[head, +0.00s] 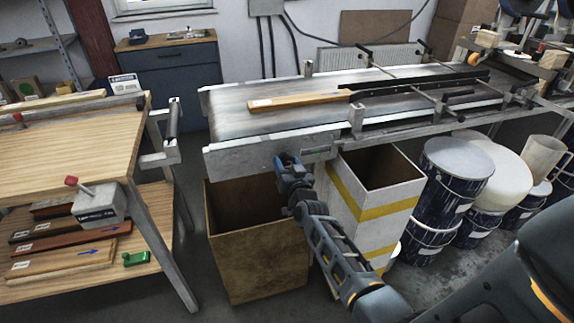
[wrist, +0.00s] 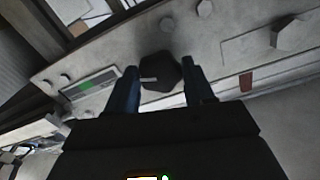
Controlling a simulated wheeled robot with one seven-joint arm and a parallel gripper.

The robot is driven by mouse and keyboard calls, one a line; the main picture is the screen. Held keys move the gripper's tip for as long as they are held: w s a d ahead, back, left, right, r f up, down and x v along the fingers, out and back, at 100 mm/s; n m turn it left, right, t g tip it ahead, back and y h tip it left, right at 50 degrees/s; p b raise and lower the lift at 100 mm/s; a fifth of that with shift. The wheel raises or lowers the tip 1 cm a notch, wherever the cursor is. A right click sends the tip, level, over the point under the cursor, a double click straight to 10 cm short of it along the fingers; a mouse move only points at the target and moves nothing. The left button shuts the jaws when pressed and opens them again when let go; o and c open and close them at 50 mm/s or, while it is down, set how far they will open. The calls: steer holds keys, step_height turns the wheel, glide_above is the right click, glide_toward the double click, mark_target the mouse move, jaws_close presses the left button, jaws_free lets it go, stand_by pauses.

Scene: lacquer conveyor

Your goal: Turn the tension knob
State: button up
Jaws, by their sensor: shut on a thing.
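The tension knob (wrist: 161,72) is a dark, faceted knob with a pale line on it, on the conveyor's grey side plate in the wrist view. My gripper (wrist: 160,85) has one finger on each side of the knob and is shut on it. In the head view my gripper (head: 284,160) is at the conveyor's side frame (head: 240,160), near its left end. There the knob is hidden behind the gripper.
A small display with a green light (wrist: 88,84) is left of the knob. A long wooden piece (head: 300,99) lies on the belt. An open brown bin (head: 255,262) and a yellow-striped white bin (head: 345,205) stand below. Paint drums (head: 430,225) stand right; a workbench (head: 75,145) stands left.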

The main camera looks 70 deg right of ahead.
steer(key=o, duration=1)
steer(key=shift+o, duration=0.2)
steer(key=v, duration=0.8)
steer(key=s+a+r+n+t+y, duration=0.1)
steer(key=s+a+n+t+y, duration=0.2)
steer(key=a, duration=0.9)
steer(key=s+a+n+y, duration=0.3)
steer(key=s+a, duration=0.2)
steer(key=a, duration=0.7)
steer(key=s+a+r+n+y, duration=0.6)
steer(key=s+a+r+y, duration=0.1)
steer(key=s+a+r, duration=0.5)
steer(key=s+r, duration=0.1)
steer(key=s, duration=0.1)
steer(key=shift+s+a+r+n+y, duration=0.25)
steer(key=shift+s+r+n+y, duration=0.05)
steer(key=shift+s+r+y, duration=0.1)
